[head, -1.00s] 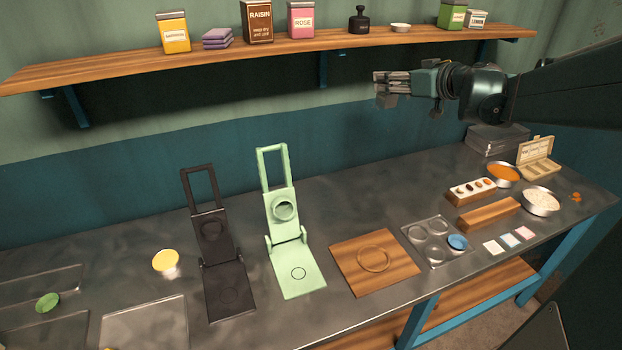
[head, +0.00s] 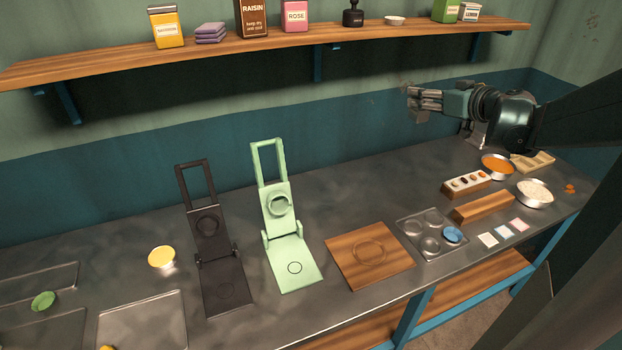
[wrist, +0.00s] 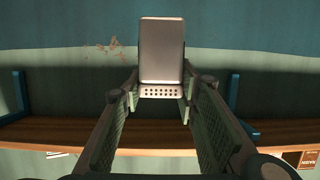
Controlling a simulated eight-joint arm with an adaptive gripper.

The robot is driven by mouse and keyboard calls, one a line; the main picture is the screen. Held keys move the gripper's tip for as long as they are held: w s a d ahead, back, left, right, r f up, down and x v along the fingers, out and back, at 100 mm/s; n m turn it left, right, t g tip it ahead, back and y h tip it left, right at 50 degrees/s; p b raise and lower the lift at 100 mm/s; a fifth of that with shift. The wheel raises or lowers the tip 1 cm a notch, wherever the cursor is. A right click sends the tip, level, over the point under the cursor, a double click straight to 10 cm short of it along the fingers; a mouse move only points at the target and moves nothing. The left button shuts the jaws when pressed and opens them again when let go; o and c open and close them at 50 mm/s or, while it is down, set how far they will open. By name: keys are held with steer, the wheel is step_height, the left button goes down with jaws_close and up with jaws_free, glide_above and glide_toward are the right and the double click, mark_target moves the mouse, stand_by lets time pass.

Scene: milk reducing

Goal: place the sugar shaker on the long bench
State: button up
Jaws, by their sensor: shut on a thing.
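The sugar shaker (wrist: 162,50) is a pale metallic body with a row of small holes along its lower edge in the wrist view. My gripper (wrist: 160,100) is shut on it, with a finger on each side. In the head view my gripper (head: 424,101) is above the right part of the long bench, in front of the teal wall. The shaker is hard to make out there. The long bench (head: 345,200) has a dark grey top and blue legs.
A black press (head: 220,280), a green press (head: 288,262), a wooden board (head: 345,262) and a clear tray (head: 414,226) stand on the bench. Bowls (head: 533,194) and wooden blocks (head: 484,206) are at right. The wall shelf (head: 110,62) runs above. Bare bench lies behind the board.

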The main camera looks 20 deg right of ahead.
step_height(320, 180, down, 20)
steer(key=shift+f, duration=0.15)
stand_by(0.6)
step_height(320, 180, down, 6)
steer(key=b, duration=0.1)
steer(key=shift+f+b, duration=0.15)
steer(key=shift+b, duration=0.2)
steer(key=shift+f+b, duration=0.55)
steer(key=shift+f, duration=1.3)
steer(key=shift+f, duration=0.15)
steer(key=o, duration=0.6)
steer(key=shift+c, duration=0.2)
steer(key=o, duration=0.4)
